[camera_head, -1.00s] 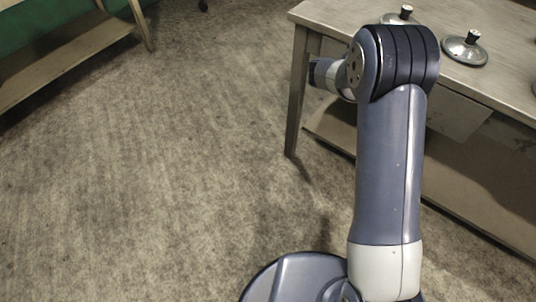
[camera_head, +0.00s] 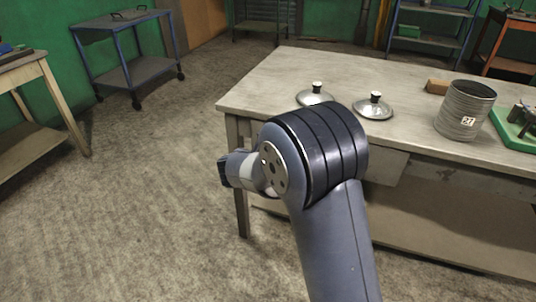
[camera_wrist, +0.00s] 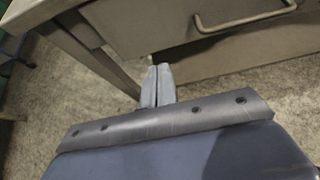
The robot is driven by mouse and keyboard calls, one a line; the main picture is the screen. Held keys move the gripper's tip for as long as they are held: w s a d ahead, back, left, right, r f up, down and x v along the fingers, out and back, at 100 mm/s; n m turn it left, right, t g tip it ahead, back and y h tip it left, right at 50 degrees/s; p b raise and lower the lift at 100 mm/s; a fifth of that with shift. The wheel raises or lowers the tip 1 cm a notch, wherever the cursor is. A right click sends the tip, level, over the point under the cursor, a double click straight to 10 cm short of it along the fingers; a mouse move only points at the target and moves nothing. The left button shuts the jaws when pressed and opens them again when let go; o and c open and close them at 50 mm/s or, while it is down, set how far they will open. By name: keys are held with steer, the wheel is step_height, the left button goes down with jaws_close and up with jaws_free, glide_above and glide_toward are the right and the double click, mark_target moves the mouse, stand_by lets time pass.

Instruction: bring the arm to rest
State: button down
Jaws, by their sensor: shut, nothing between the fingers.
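My arm rises from the bottom of the head view and bends at a dark blue elbow in front of the workbench (camera_head: 270,80). My gripper is hidden in the head view behind and beyond the arm. In the wrist view my gripper (camera_wrist: 158,84) shows with its two grey fingers together and nothing between them. It is beside a leg of the bench and below the handle of a drawer (camera_wrist: 190,30), over the floor. I cannot tell its exact distance from the bench.
On the bench are two metal lids (camera_head: 374,106), a ribbed can (camera_head: 465,110), a wooden block (camera_head: 437,87) and a green tray (camera_head: 514,130). A blue cart (camera_head: 128,55) and a wooden table (camera_head: 24,72) stand to the left. The floor (camera_head: 140,190) between is clear.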

steer(key=shift+s+a+r, duration=0.15)
steer(key=shift+s, duration=0.2)
steer(key=shift+w, duration=0.1)
